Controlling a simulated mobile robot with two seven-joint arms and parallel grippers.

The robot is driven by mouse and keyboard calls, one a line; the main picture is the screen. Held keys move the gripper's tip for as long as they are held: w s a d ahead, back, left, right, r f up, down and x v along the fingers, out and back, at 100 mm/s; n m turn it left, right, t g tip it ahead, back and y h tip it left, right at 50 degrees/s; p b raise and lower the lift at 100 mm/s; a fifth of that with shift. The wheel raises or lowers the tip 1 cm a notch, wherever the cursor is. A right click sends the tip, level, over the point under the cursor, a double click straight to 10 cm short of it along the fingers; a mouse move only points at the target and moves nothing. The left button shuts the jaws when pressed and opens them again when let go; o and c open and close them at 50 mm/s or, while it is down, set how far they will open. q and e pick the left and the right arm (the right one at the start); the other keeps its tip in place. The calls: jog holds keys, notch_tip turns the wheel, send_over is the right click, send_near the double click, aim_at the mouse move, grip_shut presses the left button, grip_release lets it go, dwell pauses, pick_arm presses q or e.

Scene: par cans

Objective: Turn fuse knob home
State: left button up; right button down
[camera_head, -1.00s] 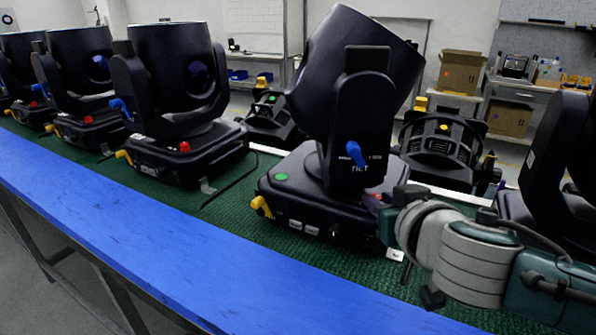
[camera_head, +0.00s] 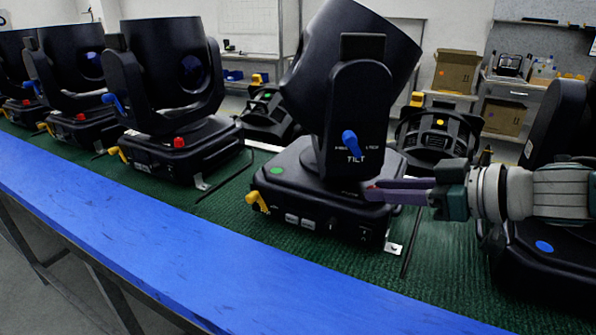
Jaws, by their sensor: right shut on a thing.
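The nearest black moving-head light (camera_head: 325,215) stands on the green mat, its head tilted up and its blue tilt lever (camera_head: 351,143) showing on the yoke. A small bit of red, likely its fuse knob (camera_head: 370,185), shows at the right end of its base top. My right gripper (camera_head: 368,190) reaches in from the right, its long grey-purple fingers shut on this knob and hiding most of it. How far the knob is turned cannot be told. My left gripper is not in view.
More moving-head lights stand in a row at left, one with a red knob (camera_head: 178,143). Another light (camera_head: 550,245) stands close under my right arm. Smaller lamps (camera_head: 437,135) stand behind. A blue table edge (camera_head: 180,260) runs along the front.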

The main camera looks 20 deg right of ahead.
jog(key=n+y+b, duration=0.1)
jog(key=b, duration=0.1)
jog(key=n+g+y+b, duration=0.1)
jog(key=shift+w+d+f+n+g+b, duration=0.2)
jog(key=shift+d+n+g+b, duration=0.1)
jog(key=shift+d+b, duration=0.05)
jog(key=shift+r+n+g+y+b, duration=0.15)
jog(key=shift+n+g+y+b, duration=0.35)
jog(key=shift+n+y+b, duration=0.15)
jog(key=c, duration=0.7)
grip_release()
jog(key=shift+r, duration=0.1)
